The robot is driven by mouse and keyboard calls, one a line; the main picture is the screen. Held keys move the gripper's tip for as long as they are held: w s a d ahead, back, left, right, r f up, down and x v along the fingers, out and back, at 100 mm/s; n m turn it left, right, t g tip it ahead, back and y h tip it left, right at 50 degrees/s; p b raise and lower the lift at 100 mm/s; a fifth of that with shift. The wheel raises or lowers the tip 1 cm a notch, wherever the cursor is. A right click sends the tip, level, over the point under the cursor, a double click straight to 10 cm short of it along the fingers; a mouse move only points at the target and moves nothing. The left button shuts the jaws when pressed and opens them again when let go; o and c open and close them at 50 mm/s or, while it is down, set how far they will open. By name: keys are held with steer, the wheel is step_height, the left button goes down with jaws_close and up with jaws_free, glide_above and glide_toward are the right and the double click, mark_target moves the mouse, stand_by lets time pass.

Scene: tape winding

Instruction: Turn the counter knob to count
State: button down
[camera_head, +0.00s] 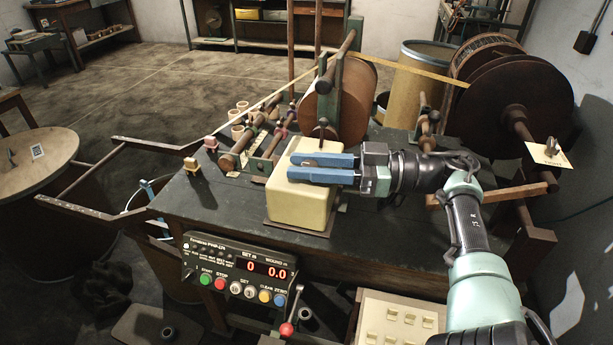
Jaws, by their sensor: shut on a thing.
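My gripper (297,167) reaches in from the right, and its two blue fingers lie just over the top of the cream box (300,205) on the dark bench. The fingers are closed on a small part at the box top, which I take to be the counter knob; the fingers mostly hide it, and its pointer position cannot be read. The control panel (238,272) on the bench front reads 0 under SET and 0.0 under WOUND. Its row of coloured buttons is clear of my gripper.
A large brown reel (339,104) stands behind the box, with tape running across rollers. A dark reel (510,95) stands at the right. The bench top (400,215) right of the box is bare, beneath my arm.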

steer(key=shift+d, duration=0.2)
steer(key=c, duration=0.6)
jaws_free()
steer(key=shift+d+r, duration=0.1)
steer(key=shift+d, duration=0.05)
steer(key=shift+a, duration=0.25)
